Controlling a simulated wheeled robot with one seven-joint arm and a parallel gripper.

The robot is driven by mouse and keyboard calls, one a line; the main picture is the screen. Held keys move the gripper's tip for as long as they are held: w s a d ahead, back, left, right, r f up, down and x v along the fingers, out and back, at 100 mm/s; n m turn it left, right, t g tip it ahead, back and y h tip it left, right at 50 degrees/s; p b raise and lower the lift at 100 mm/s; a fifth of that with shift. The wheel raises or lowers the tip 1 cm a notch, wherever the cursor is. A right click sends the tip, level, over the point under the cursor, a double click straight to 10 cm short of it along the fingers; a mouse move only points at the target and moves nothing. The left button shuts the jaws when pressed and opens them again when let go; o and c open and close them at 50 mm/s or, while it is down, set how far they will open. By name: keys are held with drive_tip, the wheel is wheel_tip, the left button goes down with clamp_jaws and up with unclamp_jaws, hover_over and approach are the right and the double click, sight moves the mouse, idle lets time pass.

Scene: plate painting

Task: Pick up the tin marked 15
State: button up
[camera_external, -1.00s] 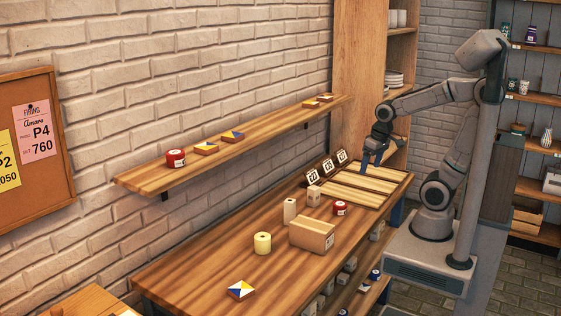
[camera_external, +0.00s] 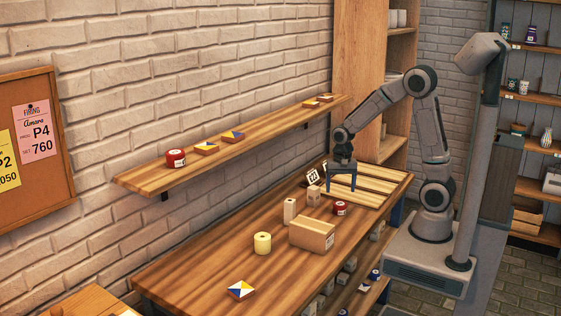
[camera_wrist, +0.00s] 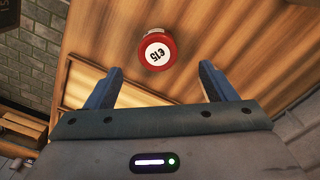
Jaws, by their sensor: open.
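A red tin with a white label marked 15 (camera_wrist: 156,49) stands in the wrist view, upside down to my view, just beyond and between my fingertips. A red tin with a white label (camera_external: 340,208) stands on the workbench in the external view, and appears to be this same tin. My gripper (camera_external: 342,183) points down above the bench, behind that tin. In the wrist view my gripper (camera_wrist: 160,78) has its two blue fingers wide apart with nothing between them.
Another red tin (camera_external: 175,158) is on the wall shelf (camera_external: 140,181). The bench front is mostly clear.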

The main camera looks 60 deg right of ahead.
sight(340, 203)
drive_tip(key=shift+d+f, duration=0.15)
drive_tip(key=shift+f, duration=1.95)
drive_tip(key=shift+d+f, duration=0.15)
drive_tip(key=shift+f, duration=1.95)
drive_tip(key=c, duration=1.1)
